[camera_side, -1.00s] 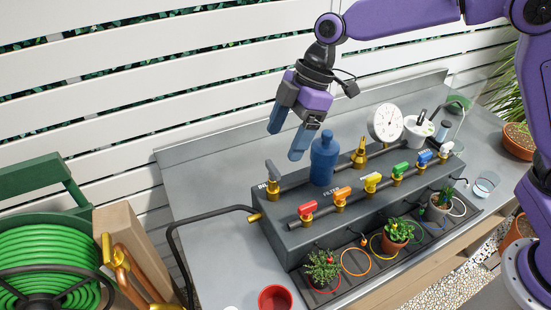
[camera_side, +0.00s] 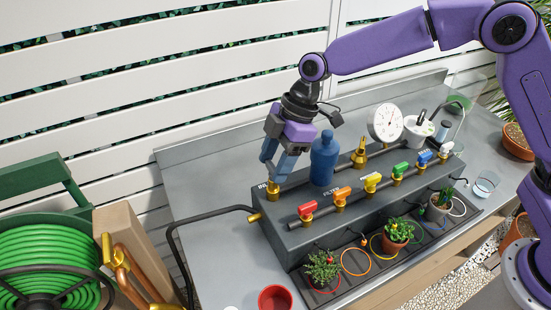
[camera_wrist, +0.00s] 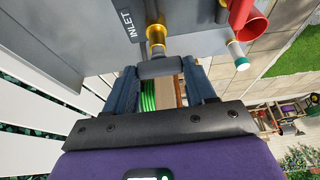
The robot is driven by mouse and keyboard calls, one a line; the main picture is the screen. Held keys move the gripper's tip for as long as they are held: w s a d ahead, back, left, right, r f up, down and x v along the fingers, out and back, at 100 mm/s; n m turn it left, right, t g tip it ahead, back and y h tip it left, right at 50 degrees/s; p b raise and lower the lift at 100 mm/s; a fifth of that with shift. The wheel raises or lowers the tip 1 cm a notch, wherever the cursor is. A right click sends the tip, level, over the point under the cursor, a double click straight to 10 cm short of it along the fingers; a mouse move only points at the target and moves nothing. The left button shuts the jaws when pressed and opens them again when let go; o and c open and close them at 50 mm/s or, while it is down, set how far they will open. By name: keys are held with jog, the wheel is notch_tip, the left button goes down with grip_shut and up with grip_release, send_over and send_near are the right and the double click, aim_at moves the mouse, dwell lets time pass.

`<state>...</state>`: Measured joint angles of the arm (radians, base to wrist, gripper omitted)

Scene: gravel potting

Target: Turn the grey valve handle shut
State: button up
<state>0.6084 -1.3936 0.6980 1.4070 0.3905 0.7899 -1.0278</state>
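The grey valve handle (camera_wrist: 160,68) is a short grey bar at the brass inlet valve (camera_wrist: 155,35), beside the INLET label. In the side view the brass inlet valve (camera_side: 273,186) stands at the left end of the dark grey manifold block (camera_side: 300,228), and my fingers mostly hide the handle. My gripper (camera_side: 274,168) points down over the valve. In the wrist view its two blue fingers (camera_wrist: 160,80) stand apart, one on each side of the handle. I cannot tell whether they touch it.
A blue filter bottle (camera_side: 323,160) stands close to the right of my gripper. Red (camera_side: 307,208), orange, yellow, green and blue valve handles line the front. A pressure gauge (camera_side: 386,123) is behind. A black hose (camera_side: 210,212) leaves the block's left end. A red cup (camera_side: 275,299) stands in front.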

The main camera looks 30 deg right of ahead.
jog(key=shift+m, duration=0.4)
jog(key=m+t, duration=0.1)
jog(key=m, duration=0.2)
jog(key=shift+s, duration=0.15)
jog(key=m+t, duration=0.1)
jog(key=m, duration=0.1)
jog(key=m+t+h, duration=0.1)
jog(key=m, duration=0.1)
jog(key=shift+s+a+m, duration=0.15)
jog(key=shift+m, duration=0.25)
jog(key=m, duration=0.2)
jog(key=m+t+h, duration=0.1)
jog(key=m, duration=0.1)
jog(key=shift+a+m+h, duration=0.1)
jog(key=shift+m+h, duration=0.2)
jog(key=shift+m, duration=0.1)
jog(key=shift+m+h, duration=0.9)
jog(key=shift+m, duration=1.4)
jog(key=o, duration=1)
jog(key=shift+o, duration=0.2)
